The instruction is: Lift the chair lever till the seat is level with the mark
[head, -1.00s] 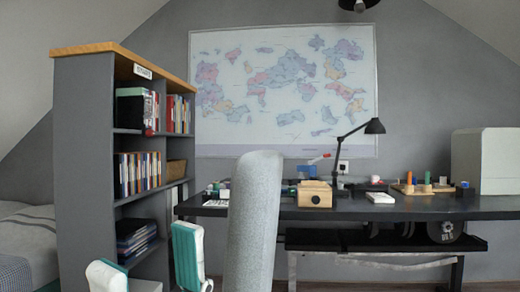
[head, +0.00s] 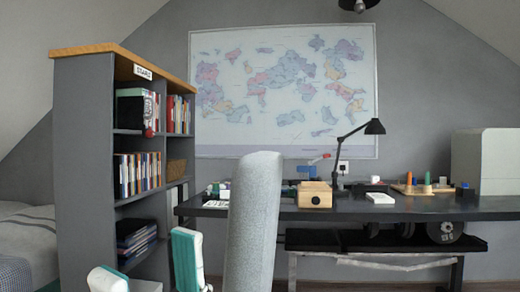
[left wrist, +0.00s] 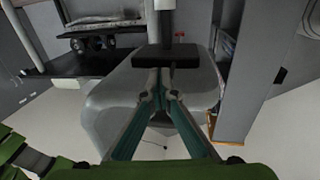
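The chair's grey speckled backrest (head: 254,220) stands upright in the middle of the head view. In the left wrist view the chair's grey seat (left wrist: 105,112) shows, with a dark block (left wrist: 165,56) and a post against it. My left gripper's teal fingers (left wrist: 164,88) point at that block, their tips close together; whether they hold anything is unclear. No lever or mark can be made out.
A grey bookcase (head: 85,180) with a wooden top stands at the left. The dark desk (head: 420,207) behind the chair carries a black lamp (head: 337,170), a wooden box (head: 314,194) and small items. A bed (head: 25,245) shows at the far left.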

